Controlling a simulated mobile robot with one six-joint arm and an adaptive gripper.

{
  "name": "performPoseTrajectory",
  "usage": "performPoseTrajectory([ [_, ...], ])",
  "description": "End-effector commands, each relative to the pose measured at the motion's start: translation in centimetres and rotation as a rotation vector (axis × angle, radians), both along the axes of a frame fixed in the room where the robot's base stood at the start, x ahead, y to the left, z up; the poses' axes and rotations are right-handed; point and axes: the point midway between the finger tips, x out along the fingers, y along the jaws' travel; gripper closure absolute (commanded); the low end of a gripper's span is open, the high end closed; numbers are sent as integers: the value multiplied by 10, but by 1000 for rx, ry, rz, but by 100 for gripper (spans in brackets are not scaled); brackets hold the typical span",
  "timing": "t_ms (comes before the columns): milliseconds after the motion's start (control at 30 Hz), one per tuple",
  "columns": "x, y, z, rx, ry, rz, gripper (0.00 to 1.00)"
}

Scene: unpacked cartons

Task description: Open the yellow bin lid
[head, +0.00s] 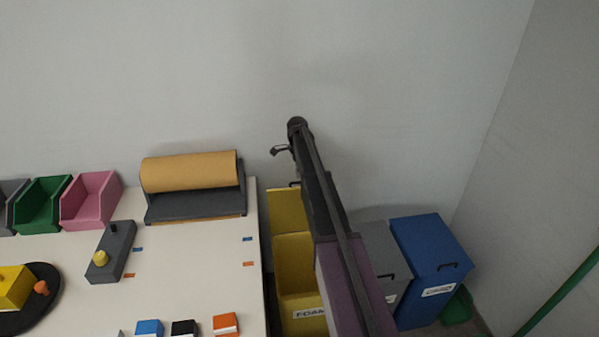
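The yellow bin (301,327) stands just right of the table, with a white label reading "FOAM" on its front. Its yellow lid (286,211) stands raised at the back, toward the wall, with a dark handle at its upper edge. The bin's yellow inside shows below the lid. My arm crosses in front of the bin's right side and hides part of the bin and lid. My gripper (281,151) is above the raised lid, near the wall, and looks apart from the handle. Its fingers are small and mostly hidden, so I cannot tell their opening.
A grey bin (378,241) and a blue bin (430,243) with closed lids stand to the right. The table (190,275) at left holds a brown paper roll (190,171), a control box (111,252) and pink (91,201) and green (42,206) trays.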

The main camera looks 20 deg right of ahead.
Motion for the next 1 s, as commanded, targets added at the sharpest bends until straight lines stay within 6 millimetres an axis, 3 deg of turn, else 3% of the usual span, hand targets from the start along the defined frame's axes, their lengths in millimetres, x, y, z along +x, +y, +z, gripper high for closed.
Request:
performPoseTrajectory([
  [200,0,0,0,0,0,0,73],
  [300,-1,0,1,0,-2,0,100],
  [567,-26,4,22,-10,-48,0,100],
  [1000,-110,21,95,-50,-250,-1,100],
])
